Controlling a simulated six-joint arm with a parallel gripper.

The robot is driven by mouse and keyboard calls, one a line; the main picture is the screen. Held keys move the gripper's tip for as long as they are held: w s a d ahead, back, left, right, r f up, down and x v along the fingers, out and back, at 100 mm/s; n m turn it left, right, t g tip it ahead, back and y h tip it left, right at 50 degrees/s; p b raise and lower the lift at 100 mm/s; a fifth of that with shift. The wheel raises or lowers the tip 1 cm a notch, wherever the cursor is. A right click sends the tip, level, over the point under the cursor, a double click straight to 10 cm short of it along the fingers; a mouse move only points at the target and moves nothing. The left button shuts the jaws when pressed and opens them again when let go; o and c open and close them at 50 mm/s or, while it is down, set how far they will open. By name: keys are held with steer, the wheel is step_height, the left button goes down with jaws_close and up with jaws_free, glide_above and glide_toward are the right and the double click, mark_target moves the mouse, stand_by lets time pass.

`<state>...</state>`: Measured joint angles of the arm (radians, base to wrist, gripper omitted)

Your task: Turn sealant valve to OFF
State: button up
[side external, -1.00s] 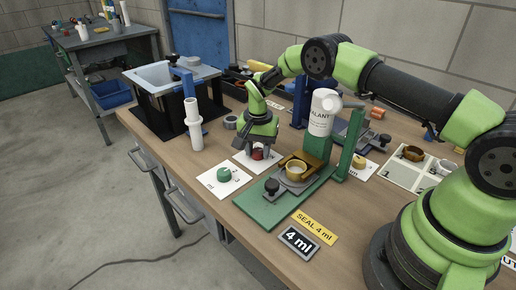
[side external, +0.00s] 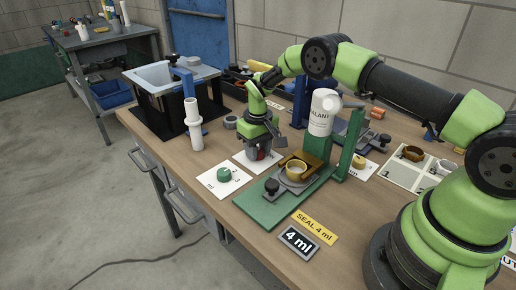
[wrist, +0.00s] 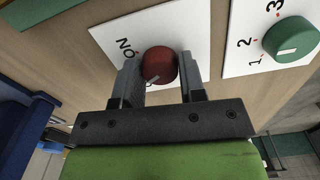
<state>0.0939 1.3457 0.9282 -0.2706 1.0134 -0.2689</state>
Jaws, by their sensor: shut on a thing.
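The sealant valve is a red round knob (wrist: 160,63) on a white plate (wrist: 193,28). The letters ON show at the plate's upper left in the wrist view; another label below the knob is mostly hidden. A pale pointer mark on the knob's near edge is partly in view. My gripper (wrist: 163,84) is shut on the red knob, one finger on each side. In the side view my gripper (side external: 260,153) points down over its white plate (side external: 240,158), and it hides most of the knob.
A green dial (side external: 224,174) with numbers sits on a white card just left of my gripper. The green sealant stand (side external: 316,150) with its white bottle (side external: 323,112) is close on the right. A white pipe piece (side external: 195,135) stands upright behind the dial.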

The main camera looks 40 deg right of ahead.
steer(key=shift+n, duration=1.2)
steer(key=o, duration=0.9)
step_height(320, 180, up, 10)
steer(key=shift+r, duration=0.1)
